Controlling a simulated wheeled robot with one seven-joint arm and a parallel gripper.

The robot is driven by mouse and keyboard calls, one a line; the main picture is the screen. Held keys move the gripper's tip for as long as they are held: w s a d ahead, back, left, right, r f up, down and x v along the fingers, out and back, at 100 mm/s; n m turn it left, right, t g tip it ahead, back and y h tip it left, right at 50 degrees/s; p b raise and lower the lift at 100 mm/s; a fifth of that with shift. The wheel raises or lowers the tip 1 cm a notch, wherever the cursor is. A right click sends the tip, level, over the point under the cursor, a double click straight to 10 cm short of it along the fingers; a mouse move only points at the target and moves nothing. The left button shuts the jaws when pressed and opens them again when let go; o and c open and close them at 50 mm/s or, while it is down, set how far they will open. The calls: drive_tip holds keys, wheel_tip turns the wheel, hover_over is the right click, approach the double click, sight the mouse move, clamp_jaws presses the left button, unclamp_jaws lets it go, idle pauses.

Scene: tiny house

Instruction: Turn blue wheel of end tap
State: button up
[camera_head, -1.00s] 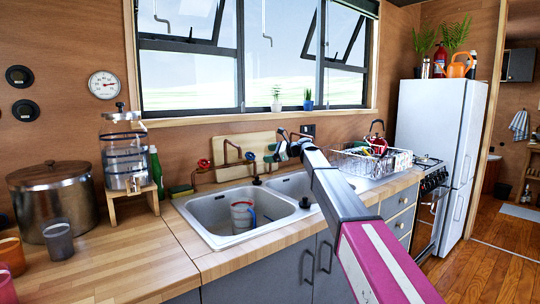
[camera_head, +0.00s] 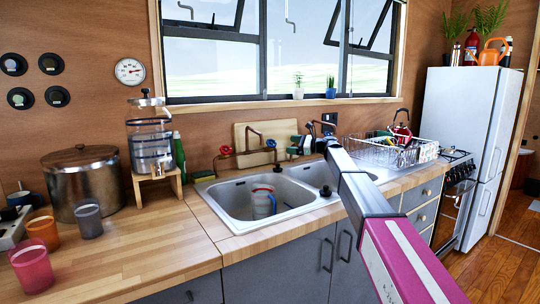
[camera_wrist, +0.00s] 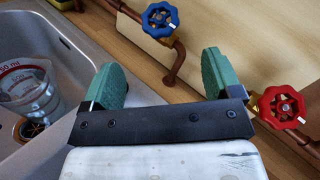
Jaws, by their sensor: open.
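The blue wheel (camera_wrist: 159,19) sits on a brass valve on a copper pipe at the top of the wrist view. My gripper (camera_wrist: 163,72) is open and empty, its two green fingers spread apart. The blue wheel lies just beyond the gap between the fingertips, apart from them. A red wheel (camera_wrist: 281,107) on another copper pipe is right of the right finger. In the head view my gripper (camera_head: 302,145) is small, over the back of the sink. A red wheel (camera_head: 226,150) shows left of the copper spout.
The sink (camera_head: 240,226) holds a measuring jug (camera_head: 263,203), also in the wrist view (camera_wrist: 25,88). A wooden board (camera_head: 285,128) leans on the wall behind the taps. A dish rack (camera_head: 375,153) stands to the right. Clear counter (camera_head: 135,240) lies left of the sink.

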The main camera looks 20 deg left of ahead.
sight(275, 144)
drive_tip(key=shift+y, duration=0.3)
drive_tip(key=a, duration=1)
drive_tip(key=shift+w+a+f, duration=0.25)
drive_tip(key=shift+w+a, duration=0.05)
drive_tip(key=c, duration=0.9)
